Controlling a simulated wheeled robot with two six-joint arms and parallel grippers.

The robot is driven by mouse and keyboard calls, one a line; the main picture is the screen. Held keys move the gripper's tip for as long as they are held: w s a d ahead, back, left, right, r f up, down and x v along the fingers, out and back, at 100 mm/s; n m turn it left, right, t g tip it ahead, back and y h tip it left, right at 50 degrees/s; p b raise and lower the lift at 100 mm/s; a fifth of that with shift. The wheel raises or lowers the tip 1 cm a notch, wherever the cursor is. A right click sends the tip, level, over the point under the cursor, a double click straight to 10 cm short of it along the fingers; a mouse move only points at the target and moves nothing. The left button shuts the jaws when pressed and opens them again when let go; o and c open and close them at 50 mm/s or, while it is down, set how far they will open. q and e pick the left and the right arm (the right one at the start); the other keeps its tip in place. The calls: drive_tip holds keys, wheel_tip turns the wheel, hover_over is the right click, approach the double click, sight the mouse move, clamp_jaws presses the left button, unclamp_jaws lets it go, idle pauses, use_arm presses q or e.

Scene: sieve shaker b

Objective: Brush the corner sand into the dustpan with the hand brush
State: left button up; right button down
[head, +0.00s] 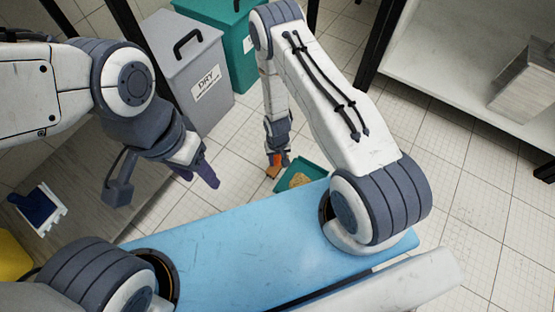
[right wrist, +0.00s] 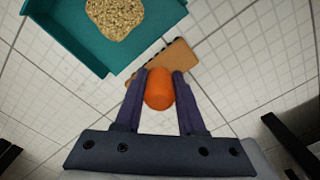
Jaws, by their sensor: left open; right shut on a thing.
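The hand brush has an orange handle and a tan head (right wrist: 178,64) with dark bristles along one edge. My right gripper (right wrist: 160,84) is shut on its orange handle (right wrist: 159,92), low near the floor. In the head view the brush (head: 273,170) shows small below that gripper (head: 278,153). The teal dustpan (head: 285,183) lies on the tiled floor just beside the brush head. A heap of tan sand (head: 299,180) lies in it; the sand shows closer in the right wrist view (right wrist: 115,17). My left gripper (head: 205,178) is open and empty, above the floor at left. I see no sand on the floor.
A grey bin (head: 190,75) labelled DRY and a green bin (head: 238,50) stand behind. A shelf unit (head: 440,70) with a metal box (head: 525,80) is at the right. A blue-and-white object (head: 40,208) lies at the left. Floor right of the dustpan is clear.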

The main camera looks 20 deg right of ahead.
drive_tip(key=shift+r, duration=0.5)
use_arm(q)
drive_tip(key=shift+r, duration=0.4)
use_arm(e)
drive_tip(key=shift+f, duration=0.1)
drive_tip(key=shift+w, duration=0.1)
drive_tip(key=shift+w+a+f+b, duration=0.3)
drive_tip(key=shift+w+a, duration=0.2)
drive_tip(key=shift+w, duration=0.1)
use_arm(q)
drive_tip(key=shift+f, duration=0.3)
drive_tip(key=shift+f, duration=0.1)
use_arm(e)
drive_tip(key=shift+s+f+b, duration=0.1)
drive_tip(key=shift+f+b, duration=0.65)
drive_tip(key=shift+f, duration=0.35)
use_arm(q)
drive_tip(key=shift+f, duration=0.7)
drive_tip(key=shift+r, duration=0.15)
